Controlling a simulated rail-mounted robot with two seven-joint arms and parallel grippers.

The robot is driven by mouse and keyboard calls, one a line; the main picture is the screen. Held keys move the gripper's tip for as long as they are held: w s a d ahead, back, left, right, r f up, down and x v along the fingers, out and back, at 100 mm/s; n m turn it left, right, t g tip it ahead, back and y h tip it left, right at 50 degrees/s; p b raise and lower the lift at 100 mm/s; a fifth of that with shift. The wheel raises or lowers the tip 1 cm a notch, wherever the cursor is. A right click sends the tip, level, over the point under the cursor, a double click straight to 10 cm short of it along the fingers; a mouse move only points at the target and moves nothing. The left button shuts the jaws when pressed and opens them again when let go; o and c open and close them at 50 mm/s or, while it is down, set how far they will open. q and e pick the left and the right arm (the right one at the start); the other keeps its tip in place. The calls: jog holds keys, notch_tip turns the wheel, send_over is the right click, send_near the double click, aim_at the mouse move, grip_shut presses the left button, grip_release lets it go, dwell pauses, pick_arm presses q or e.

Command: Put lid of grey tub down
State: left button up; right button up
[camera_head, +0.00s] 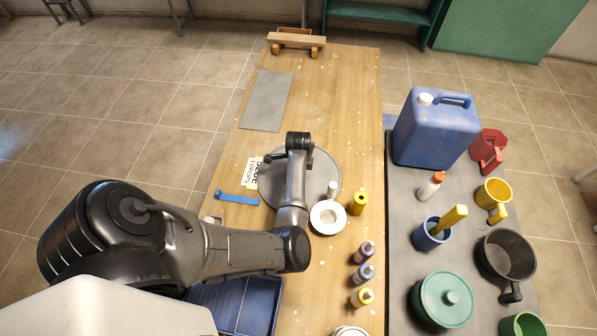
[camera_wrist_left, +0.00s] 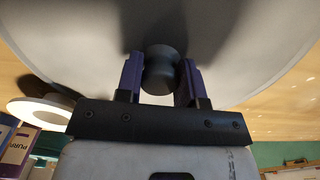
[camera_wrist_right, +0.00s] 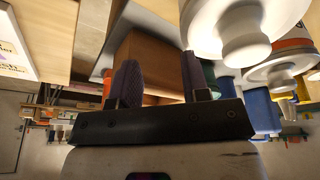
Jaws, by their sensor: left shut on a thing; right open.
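The lid is a wide grey disc (camera_head: 325,172) in the middle of the wooden table in the head view, partly covered by my left arm. In the left wrist view its pale underside or face (camera_wrist_left: 240,35) fills the top, with a dark round knob (camera_wrist_left: 162,72). My left gripper (camera_wrist_left: 161,80) is shut on that knob, one finger on each side. I cannot tell how high the lid is, and the grey tub cannot be made out. My right gripper (camera_wrist_right: 157,82) is open and empty in the right wrist view; it does not show in the head view.
A white ring-shaped dish (camera_head: 318,226) and a yellow pot (camera_head: 357,204) stand close to the lid's near right side. A blue strip (camera_head: 237,199) lies to its left. A flat grey sheet (camera_head: 268,98) lies farther back. Small bottles (camera_head: 362,274) line the right edge.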

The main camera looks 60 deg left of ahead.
pick_arm(q)
jog(key=o, duration=1)
jog(key=shift+f, duration=0.1)
